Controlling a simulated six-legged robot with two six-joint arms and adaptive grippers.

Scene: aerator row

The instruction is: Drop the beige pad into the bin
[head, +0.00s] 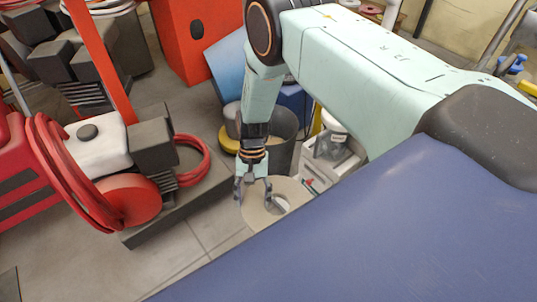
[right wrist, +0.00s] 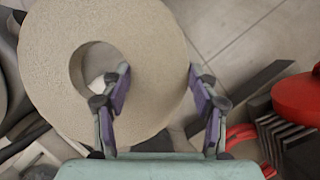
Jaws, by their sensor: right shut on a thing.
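The beige pad (head: 293,190) is a thick round disc with a hole in it. It is below the centre of the head view and fills the upper left of the right wrist view (right wrist: 150,35). My right gripper (head: 252,194) points down and is shut on the pad's ring. In the right wrist view (right wrist: 157,82), one finger is at the hole and the other at the outer edge. A dark grey round bin (head: 284,155) stands just behind the gripper and is partly hidden by my arm. The pad is in front of it, outside its rim. My left gripper is not in view.
A red and black machine with red hoses (head: 95,165) stands on a dark base at left. A red cabinet (head: 186,45) is at the back. A white container with a dark label (head: 330,145) is right of the bin. A blue surface (head: 390,225) fills the lower right.

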